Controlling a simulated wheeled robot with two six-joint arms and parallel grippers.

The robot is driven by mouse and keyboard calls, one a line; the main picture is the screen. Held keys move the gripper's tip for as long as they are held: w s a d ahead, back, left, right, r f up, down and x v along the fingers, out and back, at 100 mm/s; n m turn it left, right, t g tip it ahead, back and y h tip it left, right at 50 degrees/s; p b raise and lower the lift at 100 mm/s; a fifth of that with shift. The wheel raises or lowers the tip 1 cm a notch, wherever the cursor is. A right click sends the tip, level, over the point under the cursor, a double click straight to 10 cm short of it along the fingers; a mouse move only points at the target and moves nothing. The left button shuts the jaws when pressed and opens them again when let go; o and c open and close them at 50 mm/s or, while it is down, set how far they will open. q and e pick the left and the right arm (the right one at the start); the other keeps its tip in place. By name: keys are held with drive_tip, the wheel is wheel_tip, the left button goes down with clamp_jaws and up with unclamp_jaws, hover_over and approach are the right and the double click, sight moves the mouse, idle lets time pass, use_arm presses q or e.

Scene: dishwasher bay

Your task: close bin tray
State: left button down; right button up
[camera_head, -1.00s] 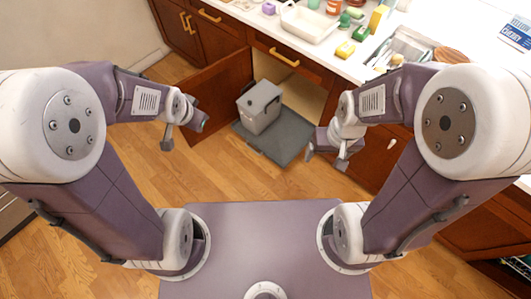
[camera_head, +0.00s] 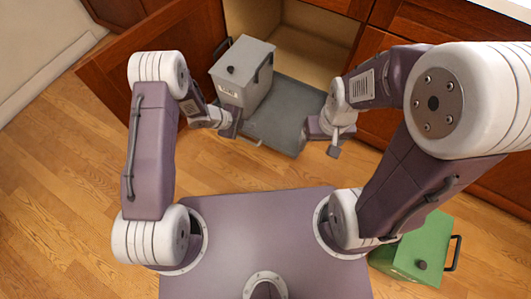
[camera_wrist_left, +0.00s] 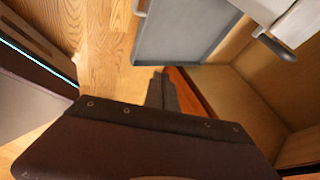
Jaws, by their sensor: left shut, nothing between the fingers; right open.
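The bin tray (camera_head: 288,108) is a grey flat tray pulled out of the open cabinet, low over the floor. A light grey lidded bin (camera_head: 240,88) with dark handles stands on its left part. In the left wrist view the tray (camera_wrist_left: 180,38) shows at the top, with part of the bin (camera_wrist_left: 298,22) at the upper right. My left gripper (camera_head: 236,127) is shut and empty, by the tray's front left, near the bin's base; I cannot tell if it touches. My right gripper (camera_head: 322,143) is open and empty, near the tray's front right corner.
A brown cabinet door (camera_head: 160,62) stands open left of the tray. The cabinet interior (camera_head: 312,55) behind the tray is empty where visible. A green bin (camera_head: 425,245) stands on the floor at the lower right. Wooden floor (camera_head: 70,175) is clear at the left.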

use_arm(q)
drive_tip(key=s+f+b, duration=0.2)
drive_tip(key=f, duration=0.5)
drive_tip(key=s+f+g+b, duration=0.1)
drive_tip(key=s+f+b, duration=0.1)
drive_tip(key=f, duration=0.4)
drive_tip(key=shift+f+b, duration=0.4)
drive_tip(key=shift+b, duration=0.25)
use_arm(e)
wheel_tip(320, 180, down, 9)
use_arm(q)
drive_tip(key=b, duration=0.9)
approach(275, 148)
drive_tip(key=x, duration=0.5)
drive_tip(key=shift+a, duration=0.1)
use_arm(e)
wheel_tip(275, 148, down, 9)
use_arm(q)
drive_tip(key=shift+w, duration=0.1)
use_arm(e)
drive_tip(key=shift+w+r, duration=0.1)
drive_tip(key=shift+r, duration=0.05)
